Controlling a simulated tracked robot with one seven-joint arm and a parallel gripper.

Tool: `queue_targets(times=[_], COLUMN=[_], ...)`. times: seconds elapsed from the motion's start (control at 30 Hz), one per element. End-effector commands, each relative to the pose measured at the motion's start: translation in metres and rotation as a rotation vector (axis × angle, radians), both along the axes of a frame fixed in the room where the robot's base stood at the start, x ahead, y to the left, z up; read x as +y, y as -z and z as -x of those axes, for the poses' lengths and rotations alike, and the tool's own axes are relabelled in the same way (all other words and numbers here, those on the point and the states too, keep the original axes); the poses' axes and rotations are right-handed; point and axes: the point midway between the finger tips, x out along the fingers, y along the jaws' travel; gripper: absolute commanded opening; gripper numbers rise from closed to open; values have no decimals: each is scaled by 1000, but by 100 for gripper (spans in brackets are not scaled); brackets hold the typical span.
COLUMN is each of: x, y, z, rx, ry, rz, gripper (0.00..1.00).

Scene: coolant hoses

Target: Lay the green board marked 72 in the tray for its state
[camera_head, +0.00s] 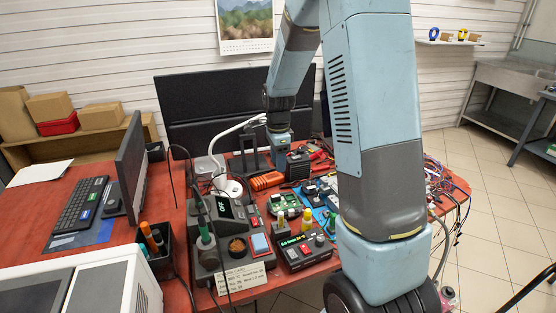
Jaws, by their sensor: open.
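A small green board (285,204) with pale and dark parts on it lies on the red-brown bench, behind the device with the green display. Its marking is too small to read. My gripper (264,160) hangs over the back of the bench, behind and a little left of the board and apart from it. It is small here, and its jaws are open with nothing seen between them. I cannot make out any tray for the boards or its label. Part of the bench to the right is hidden behind my arm.
A soldering station (232,213) and a device with a green display (305,246) stand at the front. An orange tool (266,181) lies behind the board. A monitor (131,165) and keyboard (80,204) stand left. Loose wires (447,186) crowd the right end.

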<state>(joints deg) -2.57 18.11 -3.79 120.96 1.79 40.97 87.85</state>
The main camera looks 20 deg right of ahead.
Motion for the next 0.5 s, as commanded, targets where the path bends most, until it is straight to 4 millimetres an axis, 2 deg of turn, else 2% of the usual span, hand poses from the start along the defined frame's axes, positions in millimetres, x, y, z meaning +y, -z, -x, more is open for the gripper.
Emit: queue_targets(times=[0.27,0.5], x=[0,0], y=[7,40], z=[1,1], rx=[2,5], ry=[-1,-1], rz=[0,0], gripper=[51,51])
